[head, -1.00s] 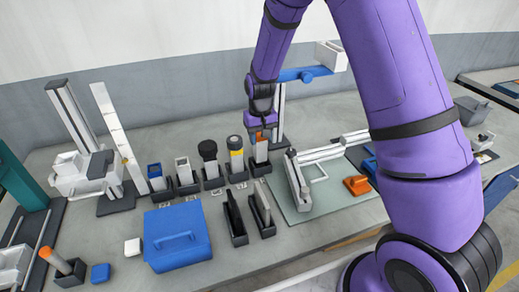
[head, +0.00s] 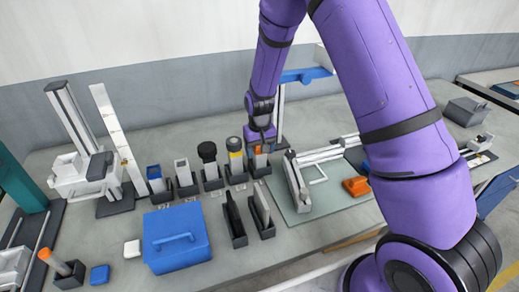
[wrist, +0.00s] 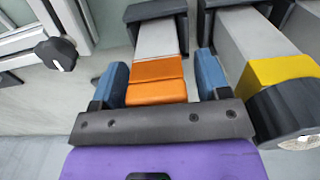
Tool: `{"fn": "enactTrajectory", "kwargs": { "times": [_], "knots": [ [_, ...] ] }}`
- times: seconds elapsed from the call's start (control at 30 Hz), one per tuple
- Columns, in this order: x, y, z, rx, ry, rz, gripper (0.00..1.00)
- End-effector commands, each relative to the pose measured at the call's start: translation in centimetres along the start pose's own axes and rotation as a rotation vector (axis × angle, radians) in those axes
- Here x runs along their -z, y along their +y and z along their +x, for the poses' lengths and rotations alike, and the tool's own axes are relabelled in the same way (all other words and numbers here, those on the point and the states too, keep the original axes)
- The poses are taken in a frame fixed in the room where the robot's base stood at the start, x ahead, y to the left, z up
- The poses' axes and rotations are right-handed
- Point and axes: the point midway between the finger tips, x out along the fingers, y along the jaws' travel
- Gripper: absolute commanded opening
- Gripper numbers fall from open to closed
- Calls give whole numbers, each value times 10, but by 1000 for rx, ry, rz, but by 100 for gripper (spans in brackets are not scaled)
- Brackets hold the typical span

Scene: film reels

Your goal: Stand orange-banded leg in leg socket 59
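The orange-banded leg (head: 261,161) is a pale square bar with an orange band at its top. It stands upright in a dark socket (head: 261,171) at the right end of a row. In the wrist view, the leg (wrist: 157,40) runs down from the orange band into the dark socket (wrist: 156,11). My gripper (head: 259,147) is at the leg's top. In the wrist view, the blue fingers of my gripper (wrist: 162,85) are on either side of the orange band, with a visible gap on the right. No socket number is readable.
A yellow-banded, black-capped leg (head: 235,155) stands just left of the leg; it is close to my right finger in the wrist view (wrist: 283,72). More legs stand further left. A blue box (head: 177,238) and dark holders (head: 236,225) are in front. A framed fixture (head: 297,185) stands right.

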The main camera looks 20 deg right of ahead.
Motion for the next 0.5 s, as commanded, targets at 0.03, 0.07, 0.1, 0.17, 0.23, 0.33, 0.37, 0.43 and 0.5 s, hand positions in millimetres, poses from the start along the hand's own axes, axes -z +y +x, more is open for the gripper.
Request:
{"fn": "enactTrajectory", "kwargs": {
  "times": [0.03, 0.07, 0.1, 0.17, 0.23, 0.33, 0.37, 0.43, 0.5],
  "knots": [
    [0, 0, 0, 0, 0, 0, 69],
    [0, 0, 0, 0, 0, 0, 69],
    [0, 0, 0, 0, 0, 0, 69],
    [0, 0, 0, 0, 0, 0, 69],
    [0, 0, -1, 0, 0, 0, 69],
    [0, 0, -6, 0, 0, 0, 69],
    [0, 0, -10, 0, 1, -1, 69],
    [1, 0, -20, 0, 3, -1, 69],
    [1, 0, -32, 0, 3, -2, 69]
  ]
}}
